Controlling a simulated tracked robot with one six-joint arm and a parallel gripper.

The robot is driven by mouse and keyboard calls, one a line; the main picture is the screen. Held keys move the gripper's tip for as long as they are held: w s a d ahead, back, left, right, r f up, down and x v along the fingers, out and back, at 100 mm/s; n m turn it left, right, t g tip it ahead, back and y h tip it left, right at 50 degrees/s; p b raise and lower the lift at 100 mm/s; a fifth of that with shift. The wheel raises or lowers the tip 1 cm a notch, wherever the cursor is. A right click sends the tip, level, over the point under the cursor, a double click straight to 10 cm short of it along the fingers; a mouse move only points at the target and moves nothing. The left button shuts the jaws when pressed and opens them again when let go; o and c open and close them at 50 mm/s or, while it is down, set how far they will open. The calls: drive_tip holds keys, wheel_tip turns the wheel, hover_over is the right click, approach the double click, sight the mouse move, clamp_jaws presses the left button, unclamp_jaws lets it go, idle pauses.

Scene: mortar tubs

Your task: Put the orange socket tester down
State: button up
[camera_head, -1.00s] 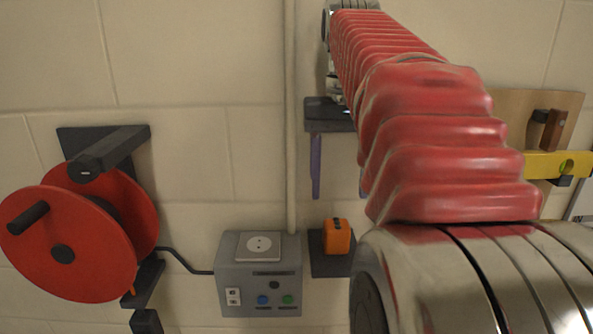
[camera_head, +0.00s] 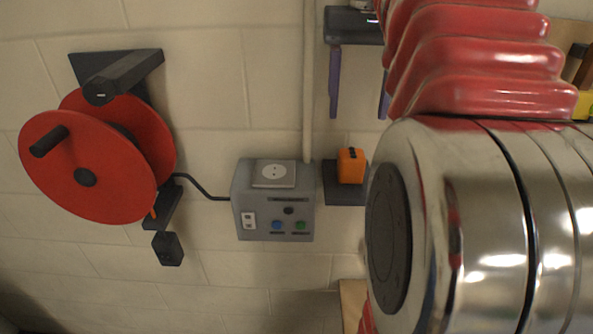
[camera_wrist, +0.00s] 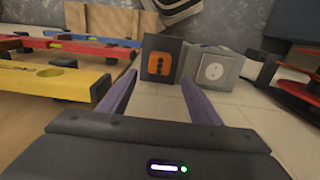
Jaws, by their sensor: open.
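The orange socket tester (camera_head: 351,165) sits on a small dark shelf (camera_head: 345,191) on the wall, just right of the grey socket box. In the wrist view the tester (camera_wrist: 160,66) shows between and beyond my fingertips, with its dark shelf (camera_wrist: 153,45) around it. My gripper (camera_head: 358,112) has two purple fingers pointing down, above the tester and apart from it. In the wrist view my gripper (camera_wrist: 160,80) is open and empty. My arm hides part of its right finger in the head view.
The grey socket box (camera_head: 272,222) has a white socket and buttons. A red cable reel (camera_head: 95,160) hangs at the left, its cable running to the box. A yellow spirit level (camera_wrist: 50,82) and others lie along a wooden board in the wrist view. Bare wall lies below the box.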

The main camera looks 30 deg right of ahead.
drive_tip(key=s+a+f+n+t, duration=0.2)
drive_tip(key=a+f+n, duration=0.1)
drive_tip(key=a+f, duration=0.8)
drive_tip(key=s+a+f+n+t, duration=0.2)
drive_tip(key=a+f+n+t, duration=0.1)
drive_tip(key=a+f, duration=0.8)
drive_tip(key=shift+a+f+n+t, duration=0.3)
drive_tip(key=shift+a+f+n, duration=0.1)
drive_tip(key=shift+f, duration=0.35)
